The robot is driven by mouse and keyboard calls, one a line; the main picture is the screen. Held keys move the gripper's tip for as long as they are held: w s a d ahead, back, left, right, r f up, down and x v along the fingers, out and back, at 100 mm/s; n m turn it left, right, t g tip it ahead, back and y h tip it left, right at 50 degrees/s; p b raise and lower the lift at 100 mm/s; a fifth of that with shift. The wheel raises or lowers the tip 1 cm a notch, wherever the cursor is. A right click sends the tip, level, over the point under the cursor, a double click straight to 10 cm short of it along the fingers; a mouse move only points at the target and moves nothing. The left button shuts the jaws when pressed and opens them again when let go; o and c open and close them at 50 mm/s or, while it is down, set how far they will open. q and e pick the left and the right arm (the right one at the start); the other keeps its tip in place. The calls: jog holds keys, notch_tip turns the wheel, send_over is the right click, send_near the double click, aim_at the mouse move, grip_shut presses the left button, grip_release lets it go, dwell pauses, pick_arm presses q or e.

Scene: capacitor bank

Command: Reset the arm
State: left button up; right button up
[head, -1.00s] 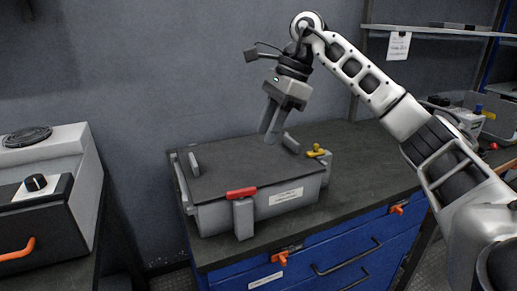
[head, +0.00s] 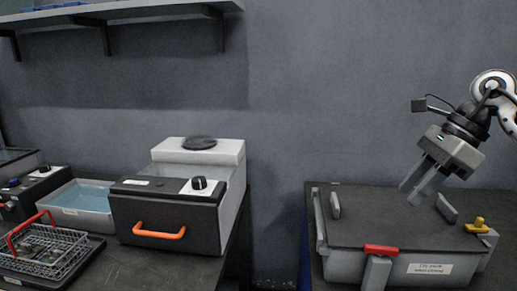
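My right gripper (head: 411,194) is at the right of the head view, on a white and black arm that comes in from the right edge. Its two grey fingers point down and to the left, with a narrow gap between them and nothing held there. They are above the dark lid of a grey case (head: 430,265) and look apart from it. The case has a red latch (head: 381,249) at its front, a yellow knob (head: 478,224) at its right and a white label on its front. My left gripper is not in view.
At left on a dark bench stand a grey box with an orange handle (head: 158,233), a pale blue tray of liquid (head: 82,206) and a wire basket with red handles (head: 44,251). A shelf (head: 130,10) runs above. A gap separates the bench from the case's worktop.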

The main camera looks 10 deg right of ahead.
jog(key=s+a+f+m+t+y+p, duration=0.1)
jog(key=a+f+m+t+y, duration=0.2)
jog(key=a+m+y, duration=0.75)
jog(key=s+a+f+m+t+y+p, duration=0.1)
jog(key=s+a+f+m+t+y, duration=0.25)
jog(key=a, duration=1.15)
jog(key=d+f+m+t+h, duration=0.4)
jog(key=f+m+t+h, duration=0.6)
jog(key=m, duration=1.2)
jog(key=s+d+f+m+g+h+p, duration=0.1)
jog(key=s+f+m+g+h, duration=0.5)
jog(key=s+f+m, duration=0.6)
notch_tip(320, 180, down, 3)
jog(key=shift+s+d+r+g, duration=0.1)
jog(key=shift+s+d+g, duration=0.45)
jog(key=shift+d+g, duration=0.2)
